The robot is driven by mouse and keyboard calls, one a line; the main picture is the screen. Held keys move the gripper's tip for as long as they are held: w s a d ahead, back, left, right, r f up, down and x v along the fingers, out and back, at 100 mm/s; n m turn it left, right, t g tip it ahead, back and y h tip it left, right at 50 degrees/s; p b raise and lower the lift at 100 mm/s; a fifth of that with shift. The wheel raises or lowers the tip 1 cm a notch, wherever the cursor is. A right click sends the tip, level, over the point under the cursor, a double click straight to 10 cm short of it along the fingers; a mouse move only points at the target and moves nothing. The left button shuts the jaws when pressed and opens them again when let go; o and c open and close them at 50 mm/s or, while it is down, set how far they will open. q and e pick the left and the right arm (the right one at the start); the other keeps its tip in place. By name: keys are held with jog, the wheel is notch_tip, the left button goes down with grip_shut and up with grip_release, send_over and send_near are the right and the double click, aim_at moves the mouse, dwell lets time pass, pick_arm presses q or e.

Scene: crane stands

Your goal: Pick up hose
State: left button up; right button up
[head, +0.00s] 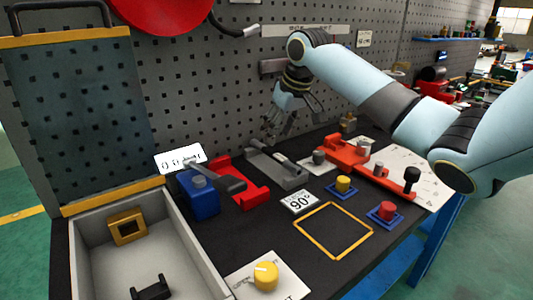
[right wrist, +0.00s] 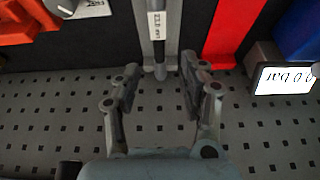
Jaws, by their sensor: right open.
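A dark hose (head: 226,27) with a pale metal end comes off the red reel (head: 165,10) on the pegboard, at the top of the head view. My right gripper (head: 272,130) is below and to the right of the hose end, apart from it, over the grey fixture (head: 288,176). In the right wrist view the jaws (right wrist: 156,88) are open with nothing held. A dark rod (right wrist: 158,50) with a white label shows beyond the fingertips; I cannot tell whether it is part of the hose. My left gripper is out of view.
Red fixtures (head: 250,195) and (head: 347,153) flank the grey one. A blue block (head: 198,203) stands by a white display (head: 180,158). A grey tray (head: 88,273) is at lower left. The yellow-outlined square (head: 335,206) on the bench is clear.

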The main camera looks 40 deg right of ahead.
aim_at(272, 152)
jog(key=shift+x, duration=0.95)
jog(key=x, duration=0.5)
jog(key=shift+d+f+b, duration=0.15)
jog(key=shift+f+b, duration=0.1)
jog(key=shift+b, duration=0.1)
jog(key=shift+s, duration=0.1)
jog(key=shift+c, duration=1.2)
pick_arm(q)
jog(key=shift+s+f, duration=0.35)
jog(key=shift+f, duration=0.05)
pick_arm(e)
grip_shut()
jog(key=shift+r, duration=0.1)
